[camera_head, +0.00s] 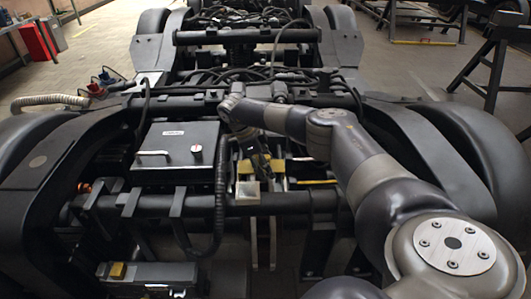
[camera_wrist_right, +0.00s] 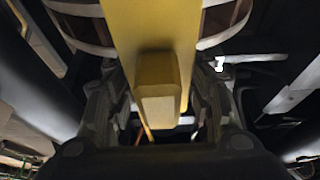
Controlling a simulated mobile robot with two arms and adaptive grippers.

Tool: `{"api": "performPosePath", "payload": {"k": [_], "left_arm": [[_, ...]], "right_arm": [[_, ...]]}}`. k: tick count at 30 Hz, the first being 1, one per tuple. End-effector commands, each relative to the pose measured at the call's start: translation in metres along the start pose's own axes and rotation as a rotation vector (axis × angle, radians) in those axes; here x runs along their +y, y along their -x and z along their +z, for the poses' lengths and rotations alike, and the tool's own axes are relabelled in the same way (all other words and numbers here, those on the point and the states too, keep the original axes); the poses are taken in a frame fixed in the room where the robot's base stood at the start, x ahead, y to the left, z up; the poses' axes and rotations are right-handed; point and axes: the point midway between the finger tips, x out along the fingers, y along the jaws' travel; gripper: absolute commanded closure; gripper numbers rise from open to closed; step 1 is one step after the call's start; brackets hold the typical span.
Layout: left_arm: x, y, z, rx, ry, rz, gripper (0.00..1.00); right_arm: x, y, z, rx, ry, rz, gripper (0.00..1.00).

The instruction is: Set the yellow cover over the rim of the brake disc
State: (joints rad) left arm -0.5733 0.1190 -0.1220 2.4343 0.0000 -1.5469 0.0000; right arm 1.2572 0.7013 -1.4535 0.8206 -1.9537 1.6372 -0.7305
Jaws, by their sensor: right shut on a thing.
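The yellow cover (camera_wrist_right: 150,25) fills the middle of the right wrist view, with a block-like grip (camera_wrist_right: 158,98) standing out from it. My right gripper (camera_wrist_right: 157,112) is shut on this grip, one finger on each side. The brake disc (camera_wrist_right: 226,22) shows behind the cover as a pale curved rim with brown slots, on both sides of it. The cover lies across the disc in this view; I cannot tell if they touch. In the head view my right gripper (camera_head: 260,158) points down into the bogie, and a small yellow part of the cover (camera_head: 245,167) shows beside it. My left gripper is not in view.
A black box (camera_head: 175,150) with a handle sits left of my gripper on the bogie frame. Cross tubes, cables and dark wheel covers (camera_head: 440,140) crowd the space around. A small yellow block (camera_head: 117,271) is on a grey part at lower left.

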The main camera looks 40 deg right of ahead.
Motion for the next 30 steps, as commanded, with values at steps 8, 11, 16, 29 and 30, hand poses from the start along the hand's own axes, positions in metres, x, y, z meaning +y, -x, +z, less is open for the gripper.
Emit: {"api": "performPosePath", "payload": {"k": [8,11,16,29,30], "left_arm": [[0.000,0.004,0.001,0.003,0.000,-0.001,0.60],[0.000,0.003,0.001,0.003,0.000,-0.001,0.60],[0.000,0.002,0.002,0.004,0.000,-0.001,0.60],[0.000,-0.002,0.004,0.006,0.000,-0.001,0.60],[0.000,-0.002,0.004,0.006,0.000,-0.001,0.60]], "right_arm": [[0.000,-0.005,0.002,0.000,0.000,0.000,0.83],[0.000,-0.007,0.003,0.000,0.000,0.000,0.83],[0.000,-0.011,0.005,0.000,0.000,0.000,0.83],[0.000,-0.021,0.009,0.001,0.000,0.000,0.83],[0.000,-0.022,0.009,0.001,0.000,0.000,0.83]]}}
